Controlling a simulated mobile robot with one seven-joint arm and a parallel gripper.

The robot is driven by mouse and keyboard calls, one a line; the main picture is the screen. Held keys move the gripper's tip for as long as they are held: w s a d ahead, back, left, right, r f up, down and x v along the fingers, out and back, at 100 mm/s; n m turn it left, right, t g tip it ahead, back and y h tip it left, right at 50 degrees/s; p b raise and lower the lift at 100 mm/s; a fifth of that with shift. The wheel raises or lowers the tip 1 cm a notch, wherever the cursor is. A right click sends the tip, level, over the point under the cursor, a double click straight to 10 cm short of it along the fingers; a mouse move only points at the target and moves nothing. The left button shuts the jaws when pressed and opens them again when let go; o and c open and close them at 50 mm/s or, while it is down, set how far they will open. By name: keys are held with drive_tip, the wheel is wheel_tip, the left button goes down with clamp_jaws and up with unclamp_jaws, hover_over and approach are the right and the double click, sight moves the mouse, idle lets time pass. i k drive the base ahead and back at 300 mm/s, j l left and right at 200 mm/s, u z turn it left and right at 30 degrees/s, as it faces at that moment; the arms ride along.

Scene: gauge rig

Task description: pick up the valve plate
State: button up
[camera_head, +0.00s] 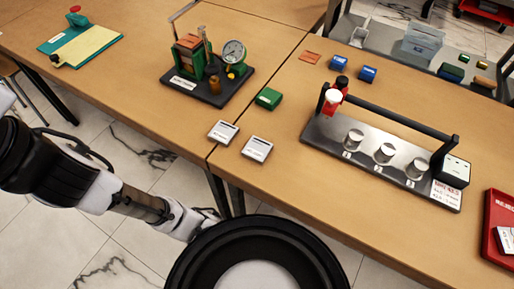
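No piece is readably marked as the valve plate. Two small flat pale plates with dark strips lie at the front table edge, a left plate (223,132) and a right plate (257,148); I cannot tell whether either is the valve plate. The gauge rig (208,68), with a round dial, green body and upright metal lever, stands behind them on a black base. My arm reaches in from the left, and my gripper (207,218) is low, in front of the table edge and apart from the plates. Its fingers are too small and partly hidden to read.
A green block (268,98), an orange piece (310,57) and two blue blocks (367,73) lie near the rig. A black-railed stand (320,132) holds three metal cylinders. A red tray (488,225) is at right. The left table is mostly clear before a clipboard (80,46).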

sight(257, 149)
drive_tip(key=l+u, duration=0.25)
drive_tip(key=l, duration=0.2)
drive_tip(key=k+l+u, duration=0.1)
drive_tip(key=l+u, duration=0.2)
drive_tip(key=l, duration=0.15)
drive_tip(key=k+l+u, duration=0.1)
drive_tip(key=l+u, duration=0.15)
drive_tip(key=l, duration=0.2)
